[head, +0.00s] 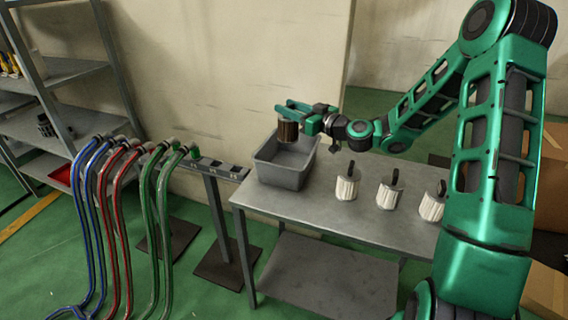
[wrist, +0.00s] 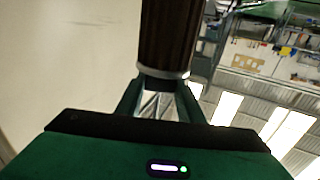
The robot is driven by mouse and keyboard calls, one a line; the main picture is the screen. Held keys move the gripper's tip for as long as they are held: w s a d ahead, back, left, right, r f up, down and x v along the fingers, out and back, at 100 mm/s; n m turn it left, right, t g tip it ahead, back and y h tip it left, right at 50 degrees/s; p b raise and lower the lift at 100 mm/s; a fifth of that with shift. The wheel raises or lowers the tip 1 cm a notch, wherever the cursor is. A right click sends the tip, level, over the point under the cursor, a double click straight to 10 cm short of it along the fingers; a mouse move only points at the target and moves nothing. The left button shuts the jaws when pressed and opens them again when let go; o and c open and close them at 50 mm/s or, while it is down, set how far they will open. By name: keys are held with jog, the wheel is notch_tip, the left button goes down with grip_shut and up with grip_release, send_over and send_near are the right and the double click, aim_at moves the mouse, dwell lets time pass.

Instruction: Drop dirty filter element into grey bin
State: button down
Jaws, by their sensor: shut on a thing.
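The dirty filter element (head: 288,131) is a dark brown cylinder with a lighter end band. My gripper (head: 290,113) is shut on it and holds it over the grey bin (head: 282,176), near the bin's back left part. In the wrist view the brown filter (wrist: 168,35) sits between the fingers of my gripper (wrist: 160,95). The grey bin is an open rectangular tub at the left end of the metal table. The bin's floor is partly visible; I see nothing lying on it.
Several white pleated filters (head: 346,187) with dark tops stand on the table (head: 310,212) right of the bin. Blue, red and green hoses (head: 120,190) hang from a stand at the left. A grey shelf (head: 60,120) stands behind them. Cardboard boxes (head: 545,275) are at the right.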

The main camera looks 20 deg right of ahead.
aim_at(292, 124)
jog(key=shift+d, duration=0.5)
jog(key=shift+f, duration=3)
jog(key=c, duration=1.1)
grip_release()
